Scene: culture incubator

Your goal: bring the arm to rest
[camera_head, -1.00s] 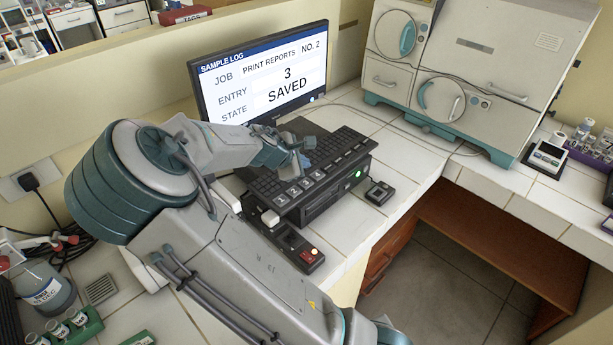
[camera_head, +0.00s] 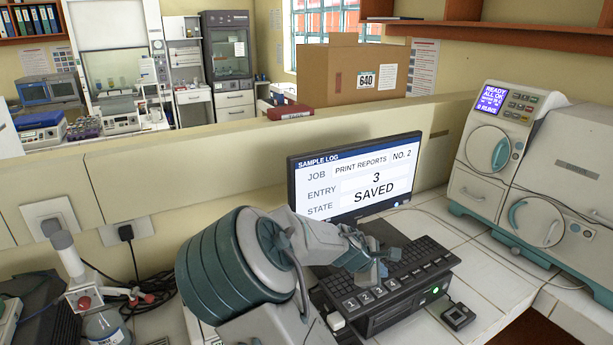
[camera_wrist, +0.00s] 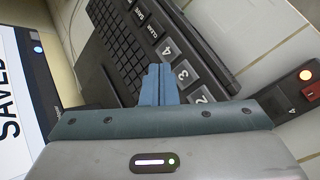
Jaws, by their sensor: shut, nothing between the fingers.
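My gripper (camera_head: 378,272) is shut and empty, with its blue-grey fingertips together over the front of the black keyboard (camera_head: 418,262). In the wrist view the shut fingers (camera_wrist: 159,86) point at the keyboard, beside its large 2, 3 and 4 keys; I cannot tell whether they touch it. My arm is bent, its big teal-ribbed joint (camera_head: 222,262) at lower centre in the head view. The monitor (camera_head: 355,178) behind the keyboard reads SAMPLE LOG, print reports no. 2, entry 3, state SAVED.
A low partition (camera_head: 180,165) runs behind the bench. A bottle (camera_head: 103,327) and cables are at lower left.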

